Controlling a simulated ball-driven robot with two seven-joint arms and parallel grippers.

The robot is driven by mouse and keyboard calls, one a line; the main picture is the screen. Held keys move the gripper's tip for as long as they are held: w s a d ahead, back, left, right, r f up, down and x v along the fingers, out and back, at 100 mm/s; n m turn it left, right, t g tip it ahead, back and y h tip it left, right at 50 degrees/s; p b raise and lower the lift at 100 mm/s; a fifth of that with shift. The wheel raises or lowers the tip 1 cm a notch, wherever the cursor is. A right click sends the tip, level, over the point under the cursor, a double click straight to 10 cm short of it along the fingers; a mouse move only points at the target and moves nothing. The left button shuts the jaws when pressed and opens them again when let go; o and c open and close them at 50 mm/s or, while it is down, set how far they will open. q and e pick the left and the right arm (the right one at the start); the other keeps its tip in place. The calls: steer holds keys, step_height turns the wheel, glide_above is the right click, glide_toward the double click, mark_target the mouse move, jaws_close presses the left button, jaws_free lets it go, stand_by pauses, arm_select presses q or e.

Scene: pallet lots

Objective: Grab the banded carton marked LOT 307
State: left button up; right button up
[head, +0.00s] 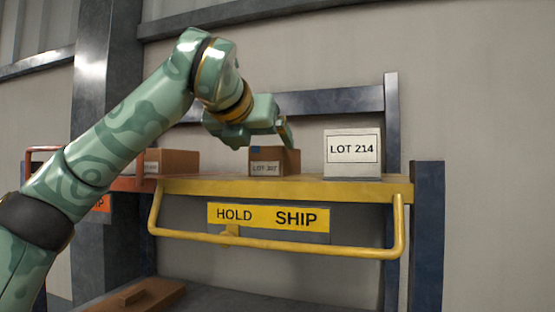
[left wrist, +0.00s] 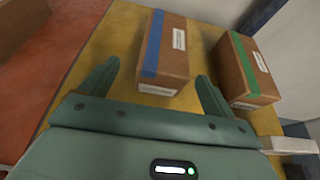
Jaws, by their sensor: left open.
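A brown carton with a blue band (head: 285,163) stands on the yellow deck in the head view; its small label looks like LOT 307 but is blurred. It also shows in the left wrist view (left wrist: 173,62), its label too small to read. My left gripper (head: 283,134) is open and empty, just above this carton in the head view. In the left wrist view the left gripper's fingers (left wrist: 156,72) appear either side of the carton's near end, with gaps on both sides. Whether the tips are down beside it I cannot tell. My right gripper is out of view.
A green-banded carton (left wrist: 243,72) stands close right of the blue-banded one in the wrist view. A white LOT 214 box (head: 353,168) stands right on the yellow deck (head: 215,187). Another brown carton (head: 180,161) stands left. A yellow rail (head: 280,249) runs in front, below the HOLD and SHIP sign.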

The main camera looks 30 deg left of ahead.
arm_select(q)
steer(key=shift+x, duration=1.25)
steer(key=shift+w+r+p, duration=0.1)
steer(key=shift+w+p, duration=0.1)
steer(key=shift+p, duration=0.1)
steer(key=x, duration=0.1)
steer(key=p+x, duration=0.1)
steer(key=x, duration=0.1)
steer(key=p+x, duration=0.1)
steer(key=shift+w+d+r, duration=0.1)
steer(key=shift+w+r, duration=0.05)
steer(key=shift+w, duration=0.45)
steer(key=shift+s, duration=0.25)
steer(key=c, duration=1)
steer(key=shift+c, duration=0.7)
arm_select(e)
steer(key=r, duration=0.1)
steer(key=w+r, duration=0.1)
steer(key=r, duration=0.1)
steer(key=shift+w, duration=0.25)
